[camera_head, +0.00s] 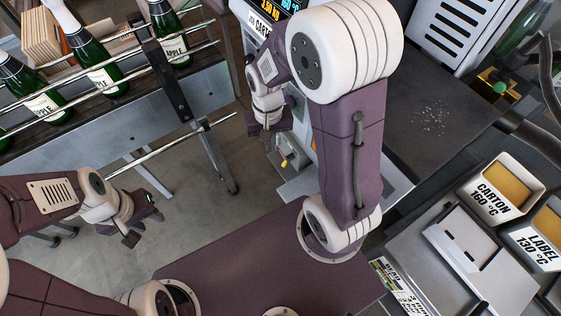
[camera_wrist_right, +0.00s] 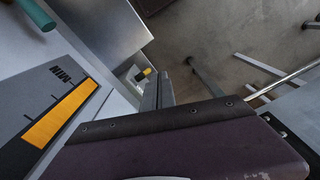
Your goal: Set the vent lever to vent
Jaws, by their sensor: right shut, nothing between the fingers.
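A small lever with a yellow tip (camera_head: 284,162) sticks out low on the front of the white machine. It also shows in the right wrist view (camera_wrist_right: 147,71), just beyond my fingertips. No vent label is readable, so I cannot tell its setting or whether it is the vent lever. My right gripper (camera_head: 268,136) is shut and empty, close to the lever; its fingers (camera_wrist_right: 158,92) lie together in the wrist view, and I cannot tell whether they touch it. My left gripper (camera_head: 143,227) is open and empty over the floor at the left.
A teal handle (camera_wrist_right: 34,14) and an orange gauge marked MIN (camera_wrist_right: 60,115) are beside my right gripper. A conveyor with green bottles (camera_head: 95,68) stands at upper left. A green-knobbed fitting (camera_head: 499,88) and CARTON bin (camera_head: 497,190) are at right.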

